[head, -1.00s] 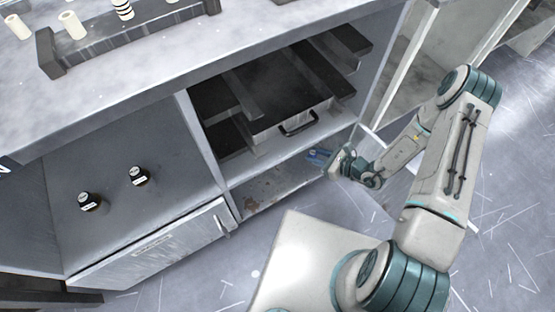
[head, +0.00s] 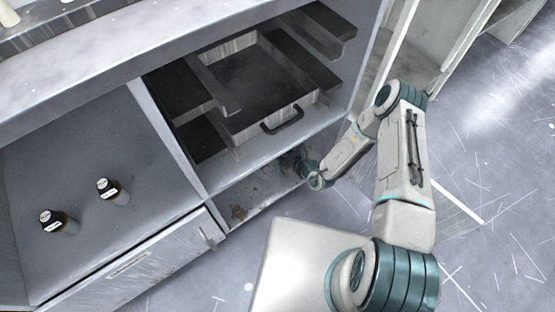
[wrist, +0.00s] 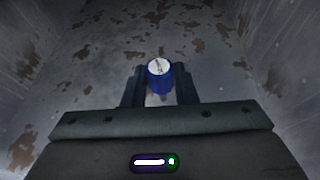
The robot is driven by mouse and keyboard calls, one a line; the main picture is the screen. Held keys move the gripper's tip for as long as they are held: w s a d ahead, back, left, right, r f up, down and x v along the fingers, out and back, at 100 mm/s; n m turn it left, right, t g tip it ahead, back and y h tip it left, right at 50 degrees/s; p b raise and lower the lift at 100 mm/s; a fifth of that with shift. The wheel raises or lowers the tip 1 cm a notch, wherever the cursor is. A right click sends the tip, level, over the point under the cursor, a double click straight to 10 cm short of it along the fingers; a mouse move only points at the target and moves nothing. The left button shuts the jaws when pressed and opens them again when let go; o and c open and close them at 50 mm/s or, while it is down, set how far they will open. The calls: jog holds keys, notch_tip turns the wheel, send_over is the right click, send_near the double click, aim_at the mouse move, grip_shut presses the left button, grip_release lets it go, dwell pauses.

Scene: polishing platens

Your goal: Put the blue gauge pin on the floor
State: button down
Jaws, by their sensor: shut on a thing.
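The blue gauge pin (wrist: 158,80) shows in the wrist view as a short blue cylinder with a pale, marked top. My gripper (wrist: 159,92) is shut on it, one dark finger on each side. Behind the pin is a grey surface with brown rust-like patches. I cannot tell whether the pin touches that surface. In the head view my gripper (head: 290,160) is in the low, rusty compartment under the drawer shelf, mostly in shadow and hidden by the wrist. The pin cannot be made out there. Scratched grey floor (head: 490,215) lies outside the cabinet.
A drawer-like tray with a black handle (head: 283,121) sits above the low compartment. Compartment walls rise on both sides in the wrist view. Open floor lies at right.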

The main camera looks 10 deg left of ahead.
jog(key=shift+a+f+b, duration=0.2)
jog(key=shift+f+b, duration=0.9)
jog(key=shift+f, duration=0.9)
jog(key=shift+f, duration=0.2)
jog(key=c, duration=1.2)
grip_release()
jog(key=shift+o, duration=0.2)
jog(key=shift+r, duration=0.1)
